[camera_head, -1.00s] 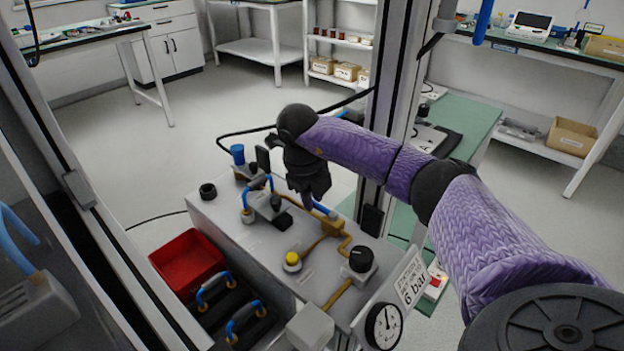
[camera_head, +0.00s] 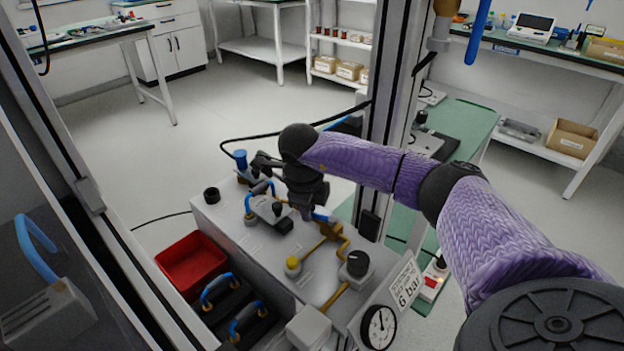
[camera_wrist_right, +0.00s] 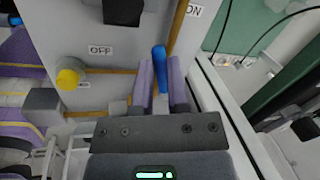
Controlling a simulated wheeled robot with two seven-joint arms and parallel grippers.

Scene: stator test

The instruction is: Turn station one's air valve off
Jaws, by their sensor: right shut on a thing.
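The air valve's blue lever (camera_wrist_right: 160,68) stands between the fingers of my right gripper (camera_wrist_right: 162,82), which is shut on it. In the wrist view, an OFF label (camera_wrist_right: 101,50) is to the lever's left and an ON label (camera_wrist_right: 194,9) to its upper right. In the head view, my right gripper (camera_head: 312,205) is low over the grey station box (camera_head: 238,232). A little of the blue lever (camera_head: 320,217) shows below it, by the brass valve body (camera_head: 332,230). The gripper hides most of the lever there. My left gripper is not in view.
A yellow button (camera_head: 292,263), a black knob (camera_head: 357,262) and a pressure gauge (camera_head: 379,327) sit on the front part of the box. A red bin (camera_head: 192,262) is on its left. Frame posts (camera_head: 392,90) stand close to my right arm.

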